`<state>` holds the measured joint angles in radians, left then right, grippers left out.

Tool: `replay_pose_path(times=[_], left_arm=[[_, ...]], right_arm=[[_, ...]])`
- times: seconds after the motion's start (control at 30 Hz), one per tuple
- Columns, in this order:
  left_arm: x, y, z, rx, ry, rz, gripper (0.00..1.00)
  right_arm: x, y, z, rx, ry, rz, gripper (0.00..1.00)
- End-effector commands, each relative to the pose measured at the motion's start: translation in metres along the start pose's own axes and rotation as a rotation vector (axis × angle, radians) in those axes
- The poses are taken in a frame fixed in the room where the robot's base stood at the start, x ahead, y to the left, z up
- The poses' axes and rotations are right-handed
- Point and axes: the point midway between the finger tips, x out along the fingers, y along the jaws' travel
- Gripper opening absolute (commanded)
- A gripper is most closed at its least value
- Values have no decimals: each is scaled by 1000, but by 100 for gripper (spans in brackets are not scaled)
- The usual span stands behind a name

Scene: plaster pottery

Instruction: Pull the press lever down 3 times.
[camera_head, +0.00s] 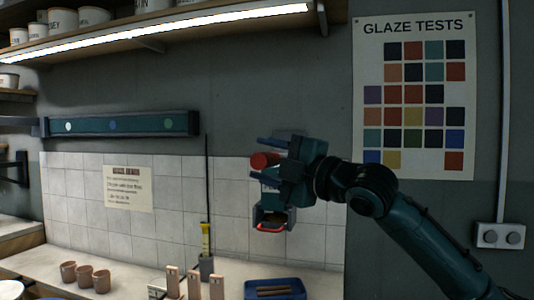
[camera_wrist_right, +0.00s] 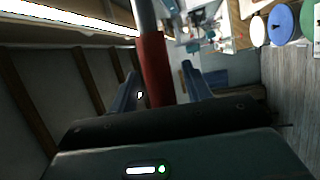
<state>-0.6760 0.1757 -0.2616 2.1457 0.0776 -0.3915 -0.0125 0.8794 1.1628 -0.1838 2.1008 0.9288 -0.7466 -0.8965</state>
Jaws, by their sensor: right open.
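The press lever shows as a red grip (camera_head: 265,160) pointing left, in front of the wall right of centre in the head view. In the right wrist view the red grip (camera_wrist_right: 155,68) continues into a grey rod (camera_wrist_right: 145,18). My right gripper (camera_head: 263,161) is open, with one finger above and one below the red grip. In the wrist view its two fingers (camera_wrist_right: 158,85) stand on either side of the grip, with gaps showing. Most of the press is hidden behind my gripper; a dark boxy part with a red-orange piece (camera_head: 270,228) shows just below. My left gripper is out of view.
On the counter below are several clay cups (camera_head: 85,274), upright wooden pieces (camera_head: 194,285), a yellow-banded tool (camera_head: 206,240) and a blue tray (camera_head: 275,288). A lit shelf (camera_head: 160,32) runs above. A glaze chart (camera_head: 415,95) hangs at right.

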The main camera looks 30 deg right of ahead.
Motion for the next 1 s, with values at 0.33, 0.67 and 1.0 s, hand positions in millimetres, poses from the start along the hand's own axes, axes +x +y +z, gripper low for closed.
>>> replay_pose_path(times=[0.33, 0.67, 1.0], left_arm=[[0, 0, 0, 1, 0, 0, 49], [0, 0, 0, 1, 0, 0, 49], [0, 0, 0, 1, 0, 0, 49]], right_arm=[[0, 0, 0, 0, -1, 0, 41], [0, 0, 0, 0, -1, 0, 14], [0, 0, 0, 0, -1, 0, 0]])
